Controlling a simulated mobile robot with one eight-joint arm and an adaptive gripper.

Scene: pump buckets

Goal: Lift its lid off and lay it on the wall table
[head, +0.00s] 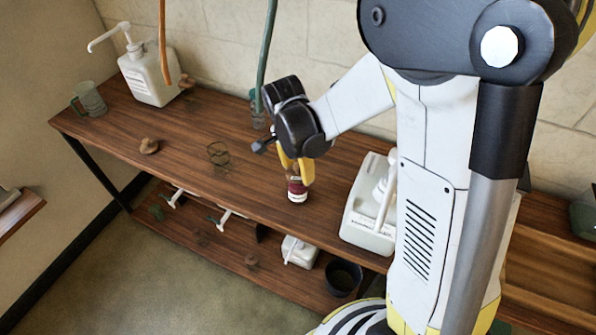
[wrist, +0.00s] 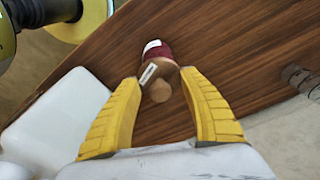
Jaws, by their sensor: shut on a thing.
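A small jar (head: 297,190) with a maroon and white label stands on the wooden wall table (head: 215,178), near its front edge. The jar's maroon side (wrist: 160,51) also shows in the wrist view. A brown lid with a round knob (wrist: 160,91) sits between my yellow fingers, in line with the jar. My gripper (head: 297,173) points down over the jar and is shut on the lid; its fingers also show in the wrist view (wrist: 160,77). Whether the lid still touches the jar is hard to tell.
A white pump container (head: 360,215) stands close right of the jar. Another pump container (head: 148,78) and a glass mug (head: 91,99) stand at the far left. A brown knobbed piece (head: 149,146) lies on the table. A black bucket (head: 343,277) is on the lower shelf. Bare tabletop lies left of the jar.

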